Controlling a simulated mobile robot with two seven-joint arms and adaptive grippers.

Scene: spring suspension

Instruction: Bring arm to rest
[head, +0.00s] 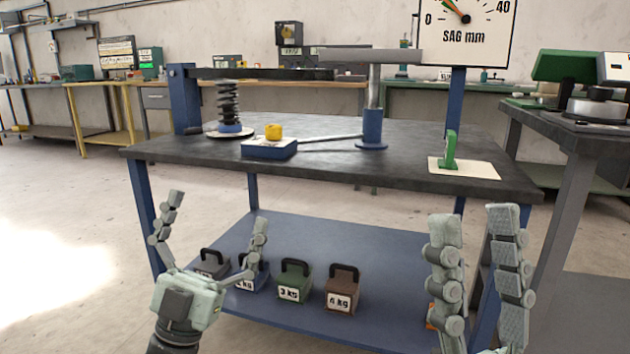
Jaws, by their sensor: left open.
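A dark horizontal arm (270,74) runs from a blue post (185,100) on the bench. A black coil spring (228,102) stands upright under it on a round base. The arm's right end lies near a grey crossbar (370,55) on a post in a blue socket (372,130); I cannot tell if they touch. A SAG mm dial (465,30) has its needle pointing up-left. My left gripper (212,228) is open and empty, in front of the lower shelf. My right gripper (476,212) has its fingers apart, nothing visible between them, in front of the bench's right side.
A blue box with a yellow knob (273,132) and a green lever on a pale plate (449,152) are on the bench. Several handled weights, including a green one (293,282) and a brown one (342,290), stand on the shelf. A side bench (575,125) is at right.

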